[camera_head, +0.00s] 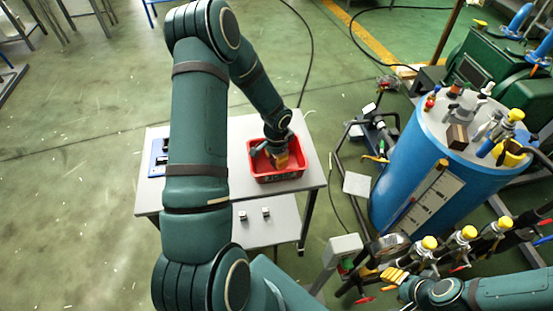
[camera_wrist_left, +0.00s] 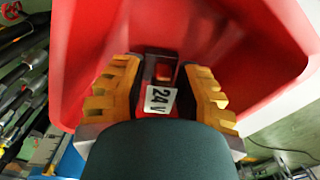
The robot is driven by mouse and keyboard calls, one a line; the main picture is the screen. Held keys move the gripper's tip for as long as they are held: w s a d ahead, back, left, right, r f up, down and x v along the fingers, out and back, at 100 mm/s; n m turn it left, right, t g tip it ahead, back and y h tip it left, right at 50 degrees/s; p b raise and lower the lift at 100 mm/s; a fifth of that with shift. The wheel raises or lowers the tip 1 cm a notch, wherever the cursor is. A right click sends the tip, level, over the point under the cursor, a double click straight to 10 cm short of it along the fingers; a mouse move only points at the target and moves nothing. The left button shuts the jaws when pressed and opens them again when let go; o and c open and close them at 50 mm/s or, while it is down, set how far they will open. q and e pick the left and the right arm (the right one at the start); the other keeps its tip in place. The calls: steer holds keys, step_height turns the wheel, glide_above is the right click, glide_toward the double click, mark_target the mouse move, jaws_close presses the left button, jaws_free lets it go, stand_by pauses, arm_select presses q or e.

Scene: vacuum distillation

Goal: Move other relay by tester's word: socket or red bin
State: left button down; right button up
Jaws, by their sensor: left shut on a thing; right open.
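The red bin (camera_head: 262,178) stands on the right part of the light grey table top. My left gripper (camera_head: 281,160) reaches down into it. In the left wrist view its yellow fingers are shut on a relay (camera_wrist_left: 160,72) with a white "24 V" label, and the red bin wall (camera_wrist_left: 90,30) surrounds them. Whether the relay touches the bin floor is unclear. A blue device (camera_head: 157,158), perhaps the tester, lies at the table's left, partly hidden by my arm. My right gripper (camera_head: 394,275) is open at the lower right, away from the table.
Two small blocks (camera_head: 242,215) (camera_head: 266,212) sit on a lower grey shelf in front. A blue tank (camera_head: 415,165) with valves and yellow-capped fittings stands right of the table. A grey box on a post (camera_head: 343,246) is near my right gripper. Open green floor lies left.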

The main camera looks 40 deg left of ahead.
arm_select(q)
steer(key=shift+f, duration=0.2)
steer(key=shift+r, duration=0.1)
steer(key=c, duration=0.7)
jaws_free()
steer(key=shift+c, duration=0.2)
steer(key=shift+r, duration=0.3)
step_height(320, 180, up, 11)
steer(key=shift+r+p, duration=0.2)
steer(key=shift+p, duration=0.7)
